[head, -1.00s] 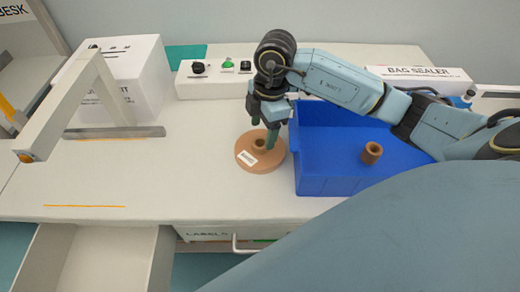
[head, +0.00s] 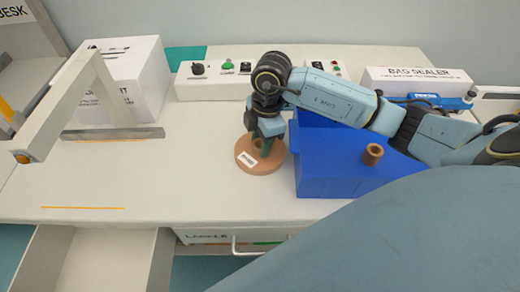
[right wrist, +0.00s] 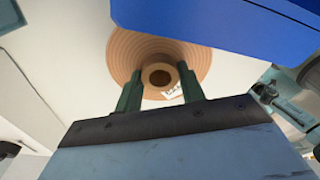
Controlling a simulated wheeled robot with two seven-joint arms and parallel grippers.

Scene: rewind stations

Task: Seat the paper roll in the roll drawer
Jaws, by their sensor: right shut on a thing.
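The paper roll (head: 262,168) is a flat brown disc with a raised core and a white label. It lies on the white worktop, just left of the blue bin. My right gripper (head: 262,146) points down over it. In the right wrist view, the two green fingers (right wrist: 160,90) are on either side of the roll's core, shut on it, with the wound rings of the roll (right wrist: 160,40) around. An open, empty drawer (head: 100,265) stands out at the lower left; I cannot read a label on it. My left gripper is not in view.
The blue bin (head: 330,180) holds a small brown core (head: 373,153). A white box (head: 135,80) and a grey angled frame (head: 85,85) stand at left, a button panel (head: 215,85) and the bag sealer (head: 415,80) behind. The worktop left of the roll is clear.

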